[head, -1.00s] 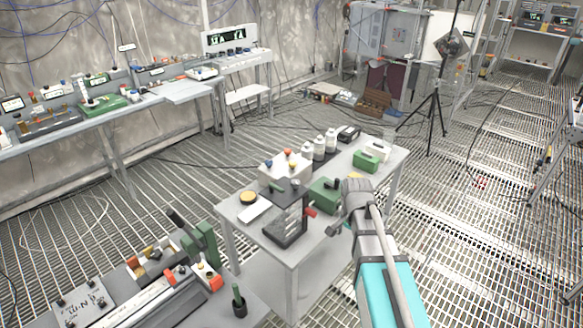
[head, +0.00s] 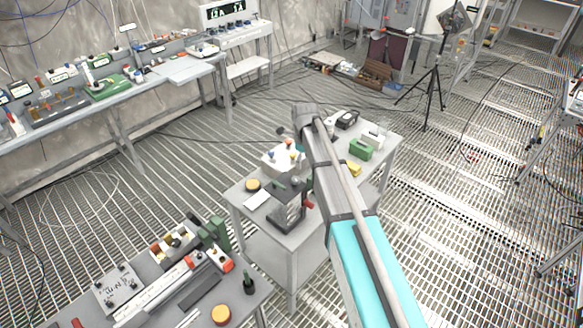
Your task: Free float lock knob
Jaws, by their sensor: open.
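I cannot tell which knob is the float lock knob. A pale box (head: 272,160) with small coloured knobs stands on the middle table (head: 262,226). Beside it is a dark stand-like device (head: 288,217) with a red part (head: 309,204) on its right. My gripper (head: 284,135), open, is small and partly hidden by my arm's end, above the back of the pale box. I see nothing held in it. My arm crosses the table's middle and hides part of what stands there.
The middle table also holds a round yellow-topped item (head: 253,185), a green box (head: 360,149) and a yellow item (head: 354,169). A bench with a green clamp (head: 214,232) is at lower left. A tripod (head: 431,95) stands at the back right. Grated floor is free between them.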

